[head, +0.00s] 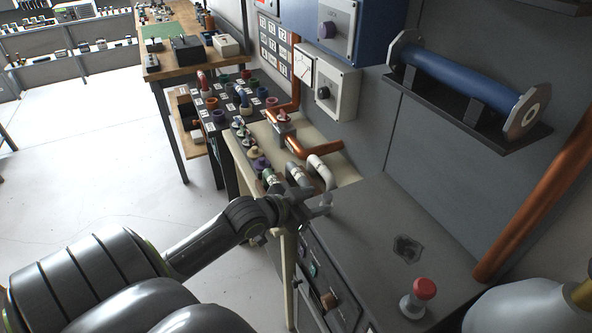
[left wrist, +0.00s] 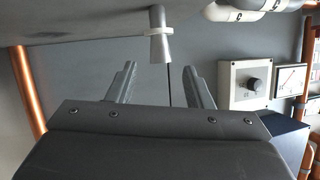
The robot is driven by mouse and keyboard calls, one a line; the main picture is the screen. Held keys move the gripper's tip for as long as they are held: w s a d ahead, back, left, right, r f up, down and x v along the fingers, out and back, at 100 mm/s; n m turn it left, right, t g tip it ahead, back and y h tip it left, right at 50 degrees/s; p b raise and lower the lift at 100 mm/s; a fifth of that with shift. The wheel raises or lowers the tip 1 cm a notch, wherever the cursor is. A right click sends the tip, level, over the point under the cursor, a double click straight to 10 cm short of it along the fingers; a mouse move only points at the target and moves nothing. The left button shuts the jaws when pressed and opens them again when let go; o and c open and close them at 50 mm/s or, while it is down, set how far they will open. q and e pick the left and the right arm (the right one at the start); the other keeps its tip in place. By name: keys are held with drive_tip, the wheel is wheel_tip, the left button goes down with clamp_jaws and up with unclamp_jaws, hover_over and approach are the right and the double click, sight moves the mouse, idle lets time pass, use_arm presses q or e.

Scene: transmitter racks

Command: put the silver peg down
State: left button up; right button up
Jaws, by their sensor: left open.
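My left gripper (head: 321,203) is open above the near end of the beige bench, beside the grey console. Its two fingers stand apart in the left wrist view (left wrist: 162,68). A grey, tapered peg with a pale collar (left wrist: 158,42), which looks like the silver peg, shows between and beyond the fingertips in that view, which appears upside down. Its far end meets the grey surface at the top of the picture. No finger visibly touches it. In the head view I cannot make the peg out clearly at the gripper. My right gripper is not in view.
White bent pipes (head: 319,170) and a copper pipe (head: 313,149) are close beyond the gripper. A red-capped button (head: 424,289) stands on the grey console (head: 372,226). Several coloured pegs (head: 246,137) crowd the bench behind. The console top near the wall is mostly clear.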

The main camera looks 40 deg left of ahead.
use_arm(q)
drive_tip(key=v, duration=0.7)
drive_tip(key=s+a+f+n+g+y, duration=0.2)
drive_tip(key=a+f, duration=0.2)
drive_tip(key=f, duration=0.6)
drive_tip(key=s+a+f+n+g+y, duration=0.15)
drive_tip(key=a+f, duration=0.25)
drive_tip(key=f, duration=0.6)
drive_tip(key=s+a+f+n+g+y, duration=0.1)
drive_tip(key=s+a+f+g+y, duration=0.2)
drive_tip(key=f, duration=0.7)
drive_tip(key=s+d+f+g+h, duration=0.2)
drive_tip(key=s+d+f, duration=0.1)
drive_tip(key=s+f, duration=0.95)
drive_tip(key=s+d+f+g+h, duration=0.1)
drive_tip(key=s+d+f+g, duration=0.2)
drive_tip(key=s+d+f, duration=0.8)
drive_tip(key=s+d, duration=0.1)
drive_tip(key=s, duration=0.3)
drive_tip(key=shift+s+d+f+g, duration=0.15)
drive_tip(key=shift+d+f+g, duration=0.05)
drive_tip(key=shift+f+g, duration=0.15)
